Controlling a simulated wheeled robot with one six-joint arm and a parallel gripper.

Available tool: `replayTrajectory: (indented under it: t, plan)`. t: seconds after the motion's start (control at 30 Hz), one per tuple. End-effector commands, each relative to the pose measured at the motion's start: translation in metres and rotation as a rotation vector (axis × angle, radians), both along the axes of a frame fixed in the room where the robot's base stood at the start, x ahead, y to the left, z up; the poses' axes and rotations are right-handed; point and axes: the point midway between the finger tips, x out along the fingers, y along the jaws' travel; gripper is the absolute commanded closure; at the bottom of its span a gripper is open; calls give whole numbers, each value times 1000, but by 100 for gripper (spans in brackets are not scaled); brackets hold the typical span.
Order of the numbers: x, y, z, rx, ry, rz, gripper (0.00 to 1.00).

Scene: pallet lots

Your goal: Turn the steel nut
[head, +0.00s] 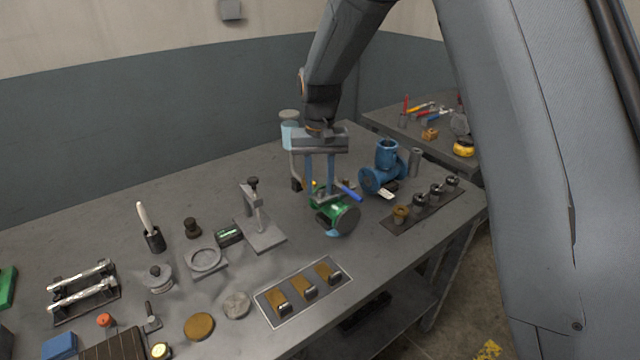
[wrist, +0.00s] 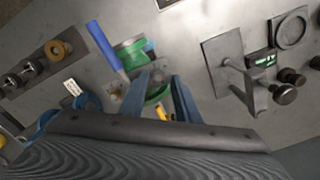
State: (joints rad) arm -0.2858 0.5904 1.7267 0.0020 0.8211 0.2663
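My gripper (head: 320,197) points down over the green cylindrical fixture (head: 341,213) on the grey bench. Its two blue fingers are apart, and I see nothing clearly held between them. In the wrist view my gripper (wrist: 160,84) has its fingertips beside the green fixture (wrist: 132,53), with more green and a yellow bit showing between the fingers. I cannot make out for certain which piece is the steel nut; the fingers may hide it. Whether the fingertips touch the fixture is not clear.
A blue-handled tool (head: 349,191) lies close behind the fixture. A blue valve body (head: 383,172) and a dark strip (head: 426,209) of brass and steel fittings stand to the right. A grey clamp stand (head: 258,218) is to the left. A parts tray (head: 289,314) lies in front.

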Motion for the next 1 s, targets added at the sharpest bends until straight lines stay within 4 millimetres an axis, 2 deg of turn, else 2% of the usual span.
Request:
replayTrajectory:
  t: [0.67, 0.87, 1.0]
  plan:
    - [-1, -4, -3, -4, 5, 16, 68]
    - [0, -2, -3, -5, 3, 153, 68]
    - [0, -1, -3, -4, 0, 308, 68]
